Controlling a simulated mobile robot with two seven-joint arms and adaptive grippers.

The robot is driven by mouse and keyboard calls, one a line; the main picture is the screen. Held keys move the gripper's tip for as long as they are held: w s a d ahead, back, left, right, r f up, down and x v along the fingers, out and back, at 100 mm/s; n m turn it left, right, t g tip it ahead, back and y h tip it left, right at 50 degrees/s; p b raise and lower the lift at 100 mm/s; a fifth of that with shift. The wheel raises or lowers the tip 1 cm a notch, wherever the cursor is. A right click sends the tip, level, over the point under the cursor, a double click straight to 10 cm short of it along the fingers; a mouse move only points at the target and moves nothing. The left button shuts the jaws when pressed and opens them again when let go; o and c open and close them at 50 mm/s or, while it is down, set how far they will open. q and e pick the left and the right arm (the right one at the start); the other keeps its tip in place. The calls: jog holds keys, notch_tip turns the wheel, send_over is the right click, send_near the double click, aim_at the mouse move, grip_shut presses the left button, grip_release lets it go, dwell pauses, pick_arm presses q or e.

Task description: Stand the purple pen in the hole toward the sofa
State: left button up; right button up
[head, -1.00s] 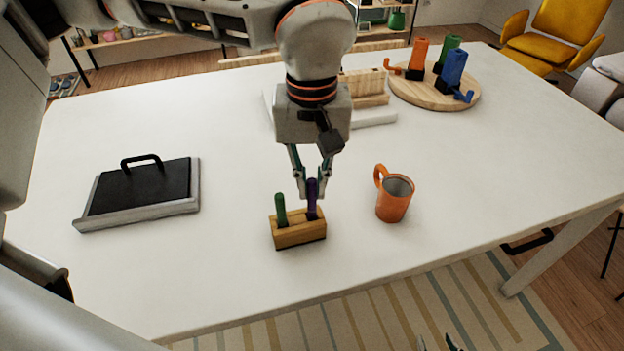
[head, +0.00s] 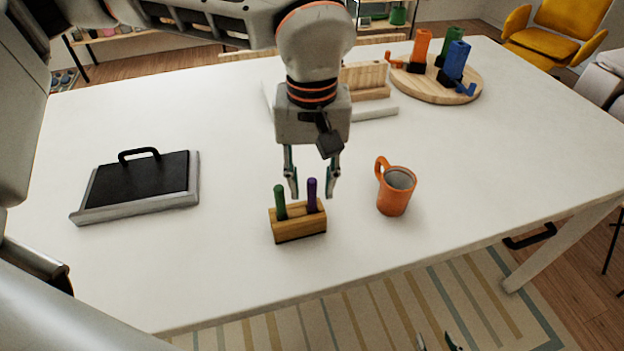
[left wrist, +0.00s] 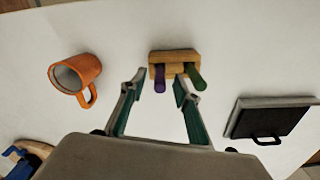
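The wooden block (head: 298,228) stands on the white table. A purple pen (head: 312,195) stands upright in its right-hand hole in the head view, and a green pen (head: 279,202) stands in the left-hand one. The block (left wrist: 174,56), purple pen (left wrist: 160,79) and green pen (left wrist: 195,76) also show in the left wrist view. My left gripper (head: 311,192) is open just above and behind the block, its fingers spread either side of the purple pen without gripping it. My right gripper (head: 437,342) shows only its fingertips at the bottom edge, apart, with nothing seen between them.
An orange mug (head: 396,191) stands close right of the block. A black-and-grey tray with a handle (head: 140,186) lies at left. A round wooden board (head: 434,91) with coloured holders and a wooden rack (head: 364,82) are farther back. Table around the block's front is clear.

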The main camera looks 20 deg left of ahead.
pick_arm(q)
notch_tip(320, 180, up, 12)
dwell(0.7)
jog(key=shift+s, duration=0.1)
dwell(0.3)
